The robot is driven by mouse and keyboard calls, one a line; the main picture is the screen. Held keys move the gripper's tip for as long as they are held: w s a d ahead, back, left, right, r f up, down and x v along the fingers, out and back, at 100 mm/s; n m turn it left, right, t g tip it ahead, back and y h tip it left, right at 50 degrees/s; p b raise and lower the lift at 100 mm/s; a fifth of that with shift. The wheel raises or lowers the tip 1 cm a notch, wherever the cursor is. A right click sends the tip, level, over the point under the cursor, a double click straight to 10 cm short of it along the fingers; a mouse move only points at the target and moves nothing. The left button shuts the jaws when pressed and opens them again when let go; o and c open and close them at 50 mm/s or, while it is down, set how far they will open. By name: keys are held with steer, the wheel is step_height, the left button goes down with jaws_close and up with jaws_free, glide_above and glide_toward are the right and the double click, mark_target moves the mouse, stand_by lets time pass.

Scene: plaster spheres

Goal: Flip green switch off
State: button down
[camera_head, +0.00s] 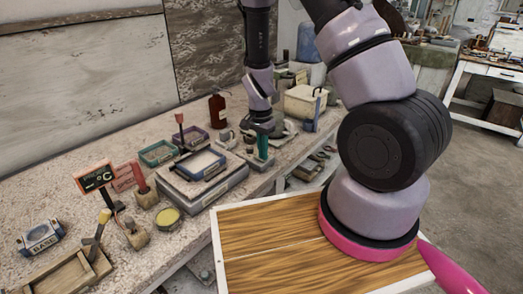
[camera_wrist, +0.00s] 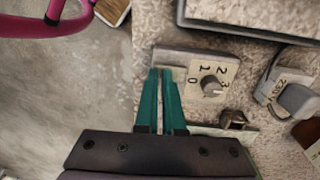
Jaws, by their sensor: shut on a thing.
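My gripper (camera_wrist: 160,74) has two teal fingers, pointing away from its dark palm in the wrist view. The fingers are nearly together, with a narrow gap between them. Their tips are at the lower edge of a grey block (camera_wrist: 170,55), left of a pale dial plate (camera_wrist: 211,72) with numbers and a round knob. I cannot make out a green switch apart from the teal fingers; what is between the tips is hidden. In the head view my gripper (camera_head: 263,150) is low over the right part of the workbench, fingers down.
A grey box with a framed top (camera_head: 203,165) stands left of the gripper on the speckled workbench (camera_head: 120,262). A cream box (camera_head: 305,102) stands behind to the right. A grey device (camera_wrist: 293,95) is right of the dial plate. Open floor lies beyond the bench edge.

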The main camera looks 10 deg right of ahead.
mark_target(255, 158)
steer(key=shift+s+d+f, duration=0.2)
steer(key=shift+s+f, duration=0.3)
steer(key=shift+w+a+r, duration=0.1)
steer(key=shift+w+a, duration=0.35)
steer(key=shift+w, duration=0.15)
steer(key=shift+w+r, duration=0.25)
steer(key=shift+r, duration=0.15)
step_height(255, 158, up, 14)
steer(key=shift+w+a+g+h, duration=0.4)
steer(key=shift+w+a+g, duration=0.3)
steer(key=shift+w+a, duration=0.25)
